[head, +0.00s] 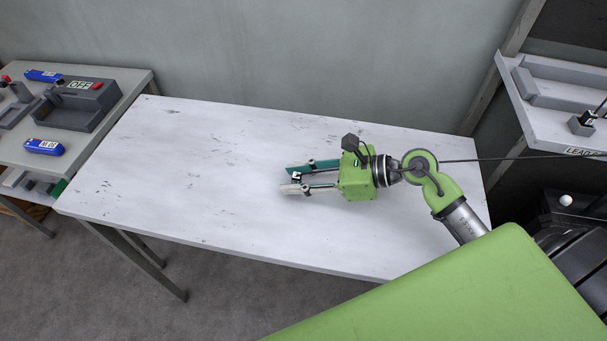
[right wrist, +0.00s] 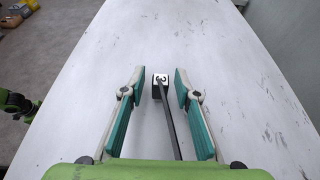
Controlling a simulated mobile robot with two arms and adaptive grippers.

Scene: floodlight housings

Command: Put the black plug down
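My right gripper (head: 290,181) is open around the plug. In the right wrist view, my right gripper (right wrist: 160,85) shows a gap on each side of the plug, with neither pad touching it. The plug appears to rest on the table. My left gripper is not visible in the head view.
The white table (head: 190,170) is bare around the gripper. A left bench holds a grey box marked OFF (head: 80,100) and blue blocks (head: 43,147). A right shelf (head: 545,115) holds a small dark connector (head: 582,124). A thin cable (head: 500,159) stretches rightward from my right arm.

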